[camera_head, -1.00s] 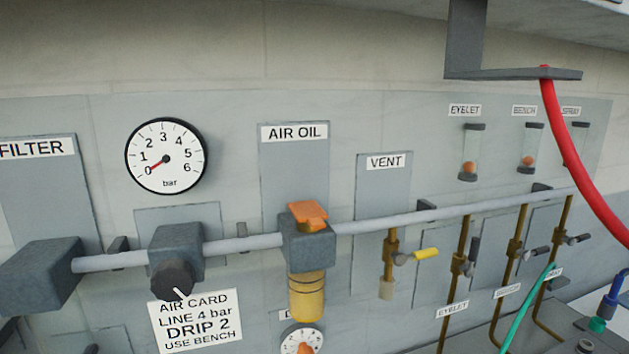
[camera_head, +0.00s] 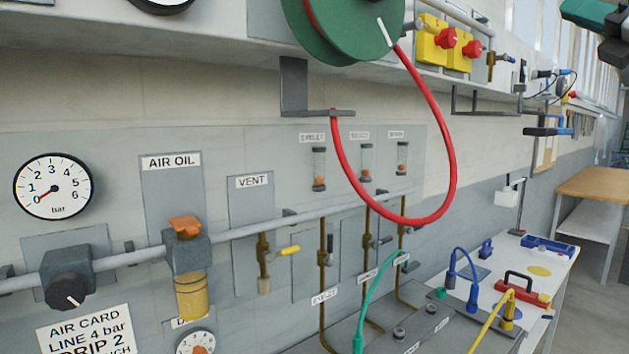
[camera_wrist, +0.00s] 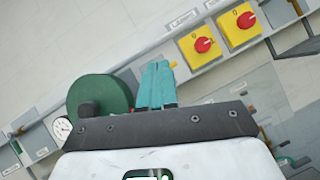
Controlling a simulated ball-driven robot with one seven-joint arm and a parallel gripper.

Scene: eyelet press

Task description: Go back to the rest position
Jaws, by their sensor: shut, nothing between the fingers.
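My gripper (camera_wrist: 156,86) shows in the wrist view as teal fingers close together, shut and empty. It is held up in the air, with the green hose reel (camera_wrist: 98,98) behind it to the left and the yellow switch boxes (camera_wrist: 193,55) beyond to the right. It touches nothing that I can see. In the head view, a teal and dark grey part at the top right corner looks like the end of my arm, cut off by the picture edge.
The green reel (camera_head: 345,25) hangs on the wall with a red hose (camera_head: 449,165) looping down. Below run the grey air pipe (camera_head: 290,222), gauge (camera_head: 53,187) reading about 0 and valves. A bench (camera_head: 560,262) with coloured hoses stands right. A wooden table (camera_head: 597,186) is beyond.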

